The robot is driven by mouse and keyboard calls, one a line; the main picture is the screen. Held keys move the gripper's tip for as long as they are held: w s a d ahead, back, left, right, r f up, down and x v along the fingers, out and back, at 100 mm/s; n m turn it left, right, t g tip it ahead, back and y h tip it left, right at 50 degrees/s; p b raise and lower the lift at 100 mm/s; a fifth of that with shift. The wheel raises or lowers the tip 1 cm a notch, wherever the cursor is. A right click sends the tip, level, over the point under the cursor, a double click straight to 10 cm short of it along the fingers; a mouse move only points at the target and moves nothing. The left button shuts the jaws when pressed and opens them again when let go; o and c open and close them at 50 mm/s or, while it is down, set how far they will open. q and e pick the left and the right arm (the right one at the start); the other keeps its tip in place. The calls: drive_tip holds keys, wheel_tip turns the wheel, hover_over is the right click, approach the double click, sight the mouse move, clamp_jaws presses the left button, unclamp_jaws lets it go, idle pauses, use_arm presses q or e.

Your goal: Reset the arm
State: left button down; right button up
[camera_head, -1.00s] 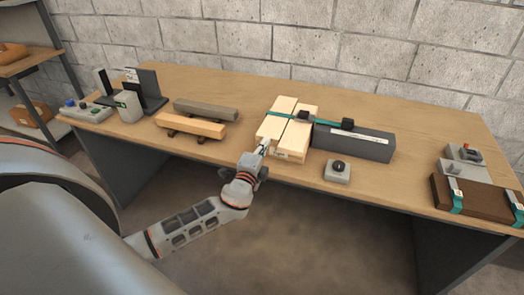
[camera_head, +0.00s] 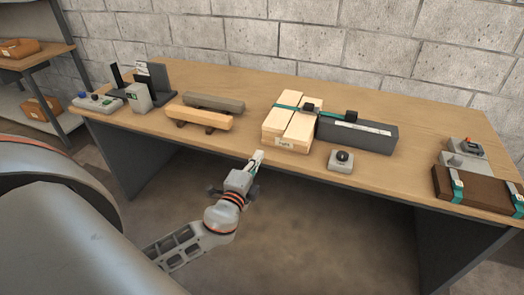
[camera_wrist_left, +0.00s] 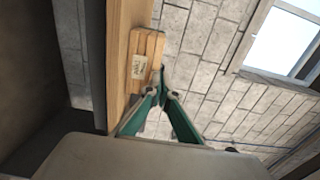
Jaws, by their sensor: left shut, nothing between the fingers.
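My left arm reaches in from the lower left of the head view. Its left gripper (camera_head: 257,160) is in front of the table's front edge, apart from the light wooden stack (camera_head: 286,143). The left gripper is shut and empty. In the left wrist view the green-lined fingers (camera_wrist_left: 163,85) meet at their tips, with the stack (camera_wrist_left: 149,45) and its label beyond them. My right gripper is in neither view.
The wooden table (camera_head: 250,90) holds a grey block (camera_head: 357,137), a button box (camera_head: 341,160), a brown strapped case (camera_head: 474,190) and wooden bars (camera_head: 199,117). A control panel (camera_head: 97,103) stands at the left. The floor before the table is clear.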

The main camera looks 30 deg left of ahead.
use_arm(q)
drive_tip(key=shift+s, duration=0.35)
idle(0.3)
drive_tip(key=s+d+f+n+g+h, duration=0.2)
drive_tip(key=s+d+f, duration=0.2)
drive_tip(key=f, duration=0.3)
drive_tip(key=s+d+f+n+g+h, duration=0.1)
drive_tip(key=s+d+f+n+g, duration=0.15)
drive_tip(key=s+f, duration=0.4)
drive_tip(key=s+d+f+n+g+h, duration=0.2)
drive_tip(key=s+d+f+n, duration=0.4)
drive_tip(key=s+d+f, duration=0.3)
drive_tip(key=shift+s+d+n+h, duration=0.35)
drive_tip(key=shift+s+d+h, duration=0.35)
drive_tip(key=shift+s, duration=0.5)
drive_tip(key=shift+a+g, duration=0.1)
drive_tip(key=shift+g, duration=0.15)
